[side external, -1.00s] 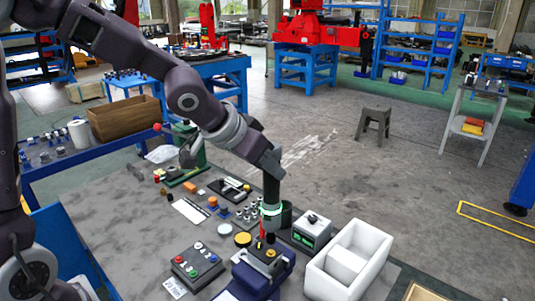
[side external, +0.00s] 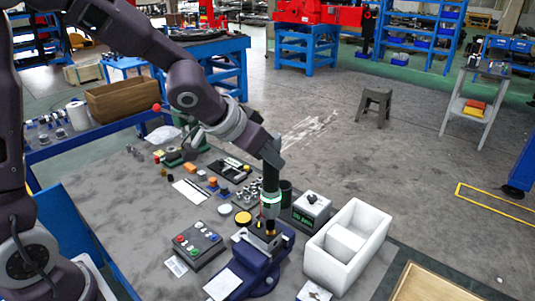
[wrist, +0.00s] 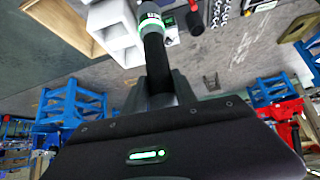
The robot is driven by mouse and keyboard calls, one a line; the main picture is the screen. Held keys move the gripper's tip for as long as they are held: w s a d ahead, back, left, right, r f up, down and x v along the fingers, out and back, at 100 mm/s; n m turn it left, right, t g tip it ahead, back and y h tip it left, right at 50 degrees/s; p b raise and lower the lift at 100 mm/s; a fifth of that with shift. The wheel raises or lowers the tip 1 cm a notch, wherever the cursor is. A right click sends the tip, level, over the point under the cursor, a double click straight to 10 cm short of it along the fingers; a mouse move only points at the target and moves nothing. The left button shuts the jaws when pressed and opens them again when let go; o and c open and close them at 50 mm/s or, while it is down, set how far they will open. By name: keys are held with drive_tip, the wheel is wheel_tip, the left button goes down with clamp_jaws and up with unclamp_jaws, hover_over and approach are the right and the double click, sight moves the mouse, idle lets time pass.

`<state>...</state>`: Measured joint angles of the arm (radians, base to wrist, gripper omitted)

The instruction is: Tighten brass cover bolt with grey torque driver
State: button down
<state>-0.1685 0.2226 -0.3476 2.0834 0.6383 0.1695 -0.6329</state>
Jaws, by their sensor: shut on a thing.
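My gripper (side external: 271,163) is shut on the grey torque driver (side external: 270,187), a dark upright shaft with a glowing green-white ring. In the wrist view, the driver (wrist: 152,45) extends from between my gripper's fingers (wrist: 158,88), its ring near the top. The driver's lower end is just above or at the brass cover bolt (side external: 271,233), on the fixture in the blue vise (side external: 252,273). The driver partly covers the bolt, so I cannot tell whether they touch. In the wrist view the tip and bolt are hidden.
A white bin (side external: 373,246) and a box with a green display (side external: 311,211) stand right of the vise. A button box (side external: 194,247) and a yellow disc (side external: 243,217) lie to its left. Several small parts lie behind. A wooden tray (side external: 424,284) is at lower right.

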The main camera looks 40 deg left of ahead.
drive_tip(key=shift+f, duration=0.95)
idle(3.1)
